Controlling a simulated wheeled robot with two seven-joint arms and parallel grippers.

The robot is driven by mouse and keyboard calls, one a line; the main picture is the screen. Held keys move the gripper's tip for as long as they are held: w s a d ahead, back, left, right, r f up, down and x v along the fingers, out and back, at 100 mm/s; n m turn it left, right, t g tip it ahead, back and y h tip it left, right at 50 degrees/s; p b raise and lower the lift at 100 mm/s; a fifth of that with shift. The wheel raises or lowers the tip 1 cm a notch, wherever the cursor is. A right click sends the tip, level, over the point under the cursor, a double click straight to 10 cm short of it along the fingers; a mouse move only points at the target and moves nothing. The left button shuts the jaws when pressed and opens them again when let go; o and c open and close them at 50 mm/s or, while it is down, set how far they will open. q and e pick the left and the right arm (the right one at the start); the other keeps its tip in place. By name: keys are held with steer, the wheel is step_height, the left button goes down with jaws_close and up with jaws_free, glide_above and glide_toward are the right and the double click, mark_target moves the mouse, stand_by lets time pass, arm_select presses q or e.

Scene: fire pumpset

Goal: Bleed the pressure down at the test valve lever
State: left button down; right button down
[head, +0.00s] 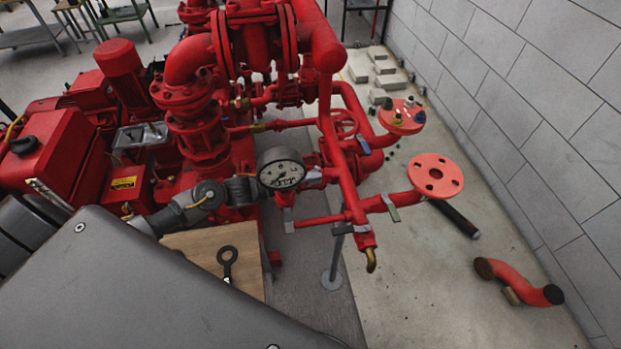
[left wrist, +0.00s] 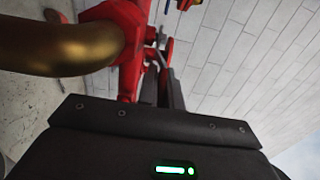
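The red test pipework carries a brass outlet bend (head: 371,260) at its lower end. A grey lever-like piece (head: 342,228) sits just above that bend; I cannot tell for sure that it is the test valve lever. A round white-faced pressure gauge (head: 281,169) stands in front of the pipes. My left gripper (head: 242,190) reaches in from the left, its body just left of the gauge and its fingertips hidden. In the left wrist view its dark fingers (left wrist: 163,88) lie close together below red pipework. The brass bend (left wrist: 60,45) looms close at upper left. My right gripper is not visible.
The red pump (head: 205,140) and motor (head: 125,70) fill the left and middle. A flanged disc (head: 436,175) stands right of the pipework. A loose red pipe elbow (head: 520,283) lies on the floor by the block wall (head: 560,120). A wooden board (head: 215,255) holds a dark ring-ended tool.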

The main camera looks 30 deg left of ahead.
arm_select(q)
steer(key=n+t+y, duration=0.1)
steer(key=d+n+t+y+p, duration=0.1)
steer(key=n+t+y, duration=0.1)
steer(key=n+t+y+p, duration=0.1)
steer(key=y, duration=0.1)
steer(key=shift+w+d, duration=0.25)
steer(key=shift+d, duration=0.15)
steer(key=c, duration=1.6)
jaws_free()
steer(key=shift+o, duration=0.2)
